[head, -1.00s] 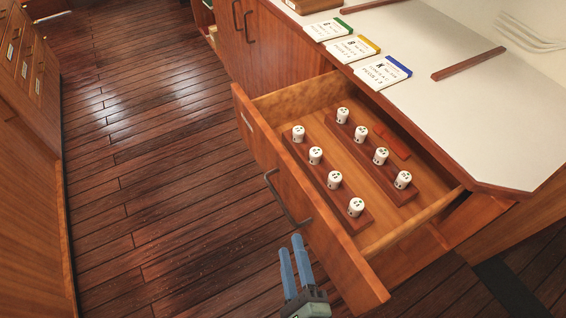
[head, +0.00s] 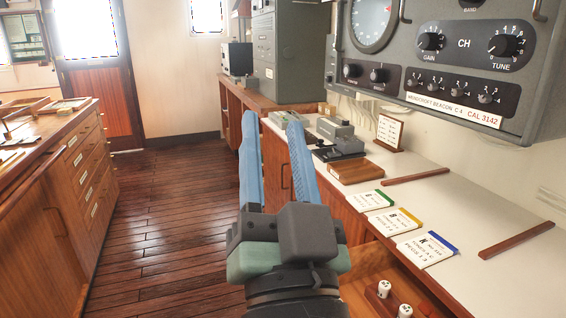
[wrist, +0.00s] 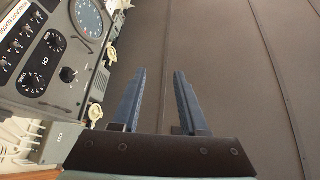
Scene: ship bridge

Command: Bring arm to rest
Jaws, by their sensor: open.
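My gripper (head: 272,122) is raised in the middle of the head view, its two blue fingers pointing up and apart. It is open, with nothing between the fingers. In the wrist view my gripper (wrist: 160,75) is also open and empty, in front of a plain dark panelled surface. My gripper appears clear of the counter and the drawer in the head view.
The open drawer (head: 362,287) shows at the bottom right, with white pegs (head: 384,289) in it. Cards (head: 426,249) lie on the white counter (head: 470,215). A grey radio panel (head: 450,60) hangs above. A drawer cabinet (head: 75,170) stands left; the floor (head: 165,215) between is clear.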

